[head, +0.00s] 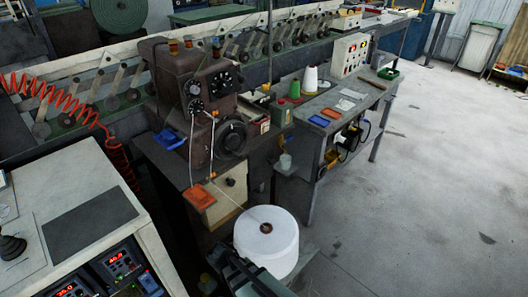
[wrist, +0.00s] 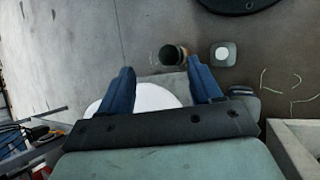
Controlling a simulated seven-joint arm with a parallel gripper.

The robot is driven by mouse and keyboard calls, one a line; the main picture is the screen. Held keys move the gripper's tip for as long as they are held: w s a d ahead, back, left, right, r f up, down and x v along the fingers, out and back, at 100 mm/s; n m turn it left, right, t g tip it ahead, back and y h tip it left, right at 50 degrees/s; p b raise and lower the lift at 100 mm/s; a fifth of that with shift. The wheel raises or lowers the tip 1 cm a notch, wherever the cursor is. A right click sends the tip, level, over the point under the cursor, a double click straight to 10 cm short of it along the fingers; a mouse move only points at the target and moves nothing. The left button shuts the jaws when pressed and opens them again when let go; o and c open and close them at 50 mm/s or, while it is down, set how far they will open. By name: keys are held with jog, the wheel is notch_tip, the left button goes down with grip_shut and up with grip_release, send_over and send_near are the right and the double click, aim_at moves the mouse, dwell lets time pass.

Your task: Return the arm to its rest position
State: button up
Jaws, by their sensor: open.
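My gripper (wrist: 160,72) shows in the wrist view with two blue fingers spread wide apart and nothing held between them. Behind the fingers and palm is part of a large white round thing (wrist: 150,98), apparently the white thread cone. In the head view the white cone (head: 275,238) stands upright at the lower middle, with a brown core in its top and a thread running up to the brown sewing machine (head: 195,95). Dark parts of my arm cover the cone's lower left side at the bottom edge. Whether my gripper touches the cone cannot be told.
A grey workbench (head: 325,120) at the back holds a white cone (head: 310,79), a green cone (head: 295,90) and a control box (head: 350,55). A pale cabinet with red displays (head: 120,260) stands at left. The concrete floor (head: 430,190) at right is clear.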

jog(key=s+d+f+m+g+y, duration=0.5)
jog(key=s+d+f+m+y, duration=0.2)
jog(key=s+d+f, duration=0.9)
jog(key=s+d, duration=0.1)
jog(key=d, duration=0.2)
jog(key=shift+s+m, duration=0.25)
jog(key=shift+m, duration=0.15)
jog(key=shift+c, duration=0.2)
dwell(1.0)
